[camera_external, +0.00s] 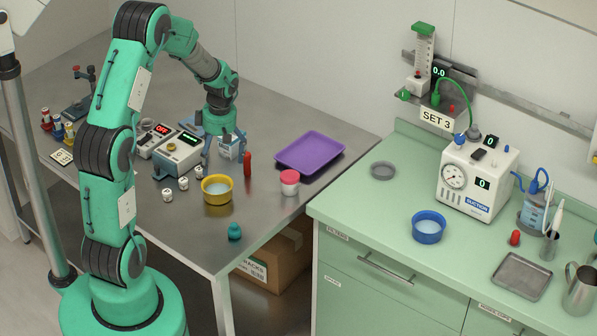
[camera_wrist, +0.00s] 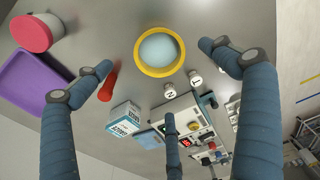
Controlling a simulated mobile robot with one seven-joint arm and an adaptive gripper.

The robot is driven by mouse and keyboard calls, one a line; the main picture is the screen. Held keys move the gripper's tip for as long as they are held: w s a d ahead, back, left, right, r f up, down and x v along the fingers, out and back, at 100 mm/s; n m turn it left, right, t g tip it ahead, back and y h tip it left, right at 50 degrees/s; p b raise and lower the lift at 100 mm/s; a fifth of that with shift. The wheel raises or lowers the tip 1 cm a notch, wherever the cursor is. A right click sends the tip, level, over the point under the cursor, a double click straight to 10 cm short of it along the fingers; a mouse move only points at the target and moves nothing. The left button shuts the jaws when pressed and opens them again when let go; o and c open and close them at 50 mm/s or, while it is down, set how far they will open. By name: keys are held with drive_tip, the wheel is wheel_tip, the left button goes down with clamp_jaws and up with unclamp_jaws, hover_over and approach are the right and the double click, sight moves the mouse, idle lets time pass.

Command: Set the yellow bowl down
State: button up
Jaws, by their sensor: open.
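The yellow bowl (camera_external: 217,189) stands upright on the steel table, left of the pink-lidded jar. Its inside looks pale blue. In the wrist view the yellow bowl (camera_wrist: 160,51) is at the top middle, seen from above. My gripper (camera_external: 224,160) hangs over the table behind the bowl, apart from it. In the wrist view the fingers of my gripper (camera_wrist: 162,85) are spread wide, with nothing between them in their grasp.
A red object (camera_external: 248,164), a jar with a pink lid (camera_external: 290,182) and a purple tray (camera_external: 310,152) stand right of the bowl. Small white bottles (camera_external: 168,194) and a device (camera_external: 178,153) are left. A teal object (camera_external: 235,231) is near the front edge.

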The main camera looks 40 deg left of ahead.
drive_tip(key=s+d+r+m+t, duration=0.1)
drive_tip(key=s+d+r+m, duration=0.25)
drive_tip(key=r, duration=0.35)
drive_tip(key=s+d+r+m+t, duration=0.1)
drive_tip(key=s+d+r+m, duration=0.25)
drive_tip(key=r, duration=0.35)
drive_tip(key=s+d+r+m+t, duration=0.1)
drive_tip(key=s+d+r+m, duration=0.15)
drive_tip(key=d+r, duration=0.4)
drive_tip(key=s+d+r+m+t, duration=0.1)
drive_tip(key=s+d+r+m, duration=0.1)
drive_tip(key=s, duration=0.4)
drive_tip(key=s+d+r+m+h, duration=0.1)
drive_tip(key=s+d+r+m, duration=0.2)
drive_tip(key=s+r+m, duration=0.1)
drive_tip(key=s+d+r+m+t, duration=0.1)
drive_tip(key=s+d+r+m, duration=0.2)
drive_tip(key=s, duration=0.6)
drive_tip(key=shift+d+r+m+t, duration=0.15)
drive_tip(key=shift+r+m+t, duration=0.15)
drive_tip(key=shift+r+m, duration=0.45)
